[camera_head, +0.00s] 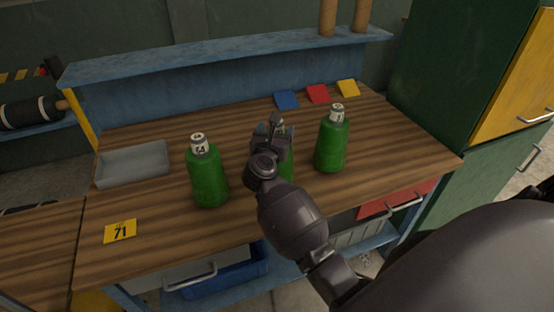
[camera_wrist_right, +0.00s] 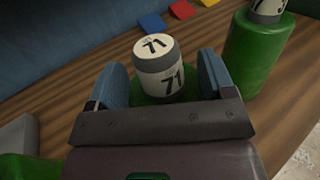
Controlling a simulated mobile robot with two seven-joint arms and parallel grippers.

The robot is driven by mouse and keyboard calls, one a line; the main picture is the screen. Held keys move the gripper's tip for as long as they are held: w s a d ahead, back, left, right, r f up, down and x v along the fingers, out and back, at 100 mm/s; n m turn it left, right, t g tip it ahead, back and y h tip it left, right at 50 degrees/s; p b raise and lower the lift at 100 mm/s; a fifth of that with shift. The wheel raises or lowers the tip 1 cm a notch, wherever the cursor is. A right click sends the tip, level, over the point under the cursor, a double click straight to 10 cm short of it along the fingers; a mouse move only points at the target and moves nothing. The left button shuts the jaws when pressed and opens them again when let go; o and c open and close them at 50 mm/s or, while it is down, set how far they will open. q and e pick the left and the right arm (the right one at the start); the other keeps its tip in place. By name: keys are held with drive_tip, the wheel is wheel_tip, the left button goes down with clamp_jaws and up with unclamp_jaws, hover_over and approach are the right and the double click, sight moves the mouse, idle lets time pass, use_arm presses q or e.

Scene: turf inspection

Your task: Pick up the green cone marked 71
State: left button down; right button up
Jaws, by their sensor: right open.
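Three green cones with white marked tops stand upright on the wooden workbench (camera_head: 150,215). The middle cone (camera_head: 288,170) is partly hidden behind my right gripper (camera_head: 274,130). In the right wrist view its white top (camera_wrist_right: 160,72) reads 71. My right gripper is open, with one blue finger on each side of that top; I cannot tell whether they touch it. The left cone (camera_head: 207,178) has a label that looks like 54. The right cone (camera_head: 331,145) has a label too small to read; it also shows in the right wrist view (camera_wrist_right: 258,50). My left gripper is out of view.
A yellow card marked 71 (camera_head: 120,231) lies at the bench's front left. A grey tray (camera_head: 133,165) is at the left. Blue (camera_head: 286,99), red (camera_head: 317,93) and yellow (camera_head: 348,88) squares lie at the back. A green cabinet (camera_head: 465,70) stands at the right.

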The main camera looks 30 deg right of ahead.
drive_tip(key=shift+w+d, duration=0.1)
drive_tip(key=shift+d, duration=0.05)
clamp_jaws()
idle(0.4)
drive_tip(key=shift+r, duration=0.1)
